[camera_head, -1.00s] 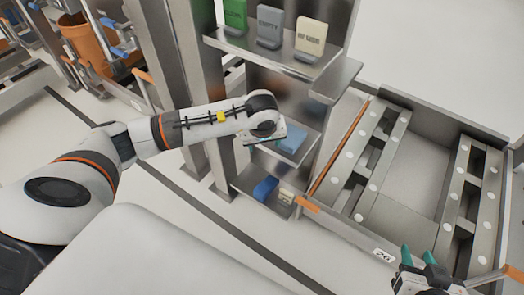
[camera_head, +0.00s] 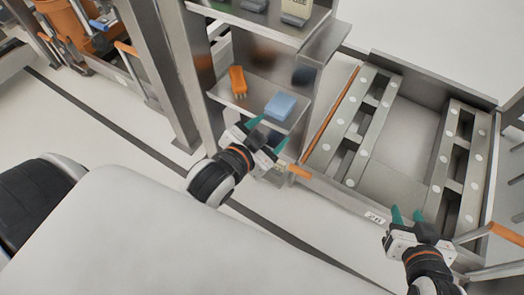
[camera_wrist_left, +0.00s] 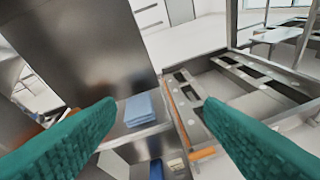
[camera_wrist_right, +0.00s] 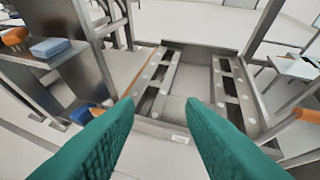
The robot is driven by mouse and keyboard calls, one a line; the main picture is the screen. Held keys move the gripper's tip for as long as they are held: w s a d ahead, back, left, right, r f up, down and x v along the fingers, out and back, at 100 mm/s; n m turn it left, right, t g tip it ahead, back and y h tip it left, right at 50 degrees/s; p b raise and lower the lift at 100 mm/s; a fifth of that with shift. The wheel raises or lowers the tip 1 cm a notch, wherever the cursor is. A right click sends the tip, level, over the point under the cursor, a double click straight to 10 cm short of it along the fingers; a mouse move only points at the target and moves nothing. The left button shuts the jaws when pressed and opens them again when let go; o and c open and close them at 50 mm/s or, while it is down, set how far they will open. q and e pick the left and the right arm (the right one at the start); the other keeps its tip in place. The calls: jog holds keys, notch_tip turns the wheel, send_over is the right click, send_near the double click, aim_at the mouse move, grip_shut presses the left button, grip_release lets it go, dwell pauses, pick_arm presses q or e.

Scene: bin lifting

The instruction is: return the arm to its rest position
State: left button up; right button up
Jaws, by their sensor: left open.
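My left gripper (camera_head: 268,134) is open and empty, in front of the shelf unit (camera_head: 322,52). In the head view its green fingertips lie close to the front edge of the middle shelf, below a folded-looking blue item (camera_head: 280,105). In the left wrist view that blue item (camera_wrist_left: 138,108) shows between the spread fingers, with nothing held. My right gripper (camera_head: 407,214) is open and empty by the front edge of the metal roller frame (camera_head: 390,193). In the right wrist view its fingers (camera_wrist_right: 158,105) are wide apart with the frame beyond them.
An orange item (camera_head: 238,80) stands on the middle shelf, left of the blue one. Several boxes stand on the top shelf. A steel post (camera_head: 166,75) is left of the shelf unit. An orange bin (camera_head: 66,28) is at the far left. The floor is open in front.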

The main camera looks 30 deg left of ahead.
pick_arm(q)
jog(key=s+f+n+g, duration=0.2)
jog(key=s+f, duration=0.1)
jog(key=shift+s+d+f+n, duration=0.2)
jog(key=shift+s+n, duration=0.1)
jog(key=shift+n, duration=0.1)
